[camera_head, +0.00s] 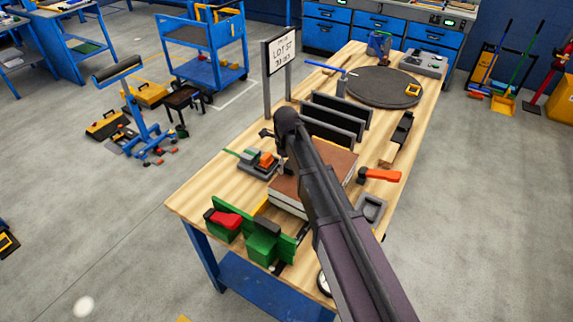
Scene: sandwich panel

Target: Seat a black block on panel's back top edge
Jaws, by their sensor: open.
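The sandwich panel (332,172), with a brown top face and pale layered sides, lies on the wooden workbench near its middle. My dark arm crosses in front of it and hides part of it. My gripper (284,164) shows only as small dark parts below the arm's end, by the panel's far left corner. It is open, and I see nothing held in it. Its fingertips are mostly hidden. A black block (403,127) lies on the bench to the right, near a pale wooden piece. I cannot tell any black block on the panel's back top edge.
A green fixture (262,243) with a red part stands at the front left. A grey-and-orange item (262,162), an orange-handled clamp (382,175) and a grey tray (371,208) flank the panel. A round dark turntable (378,87) lies farther back.

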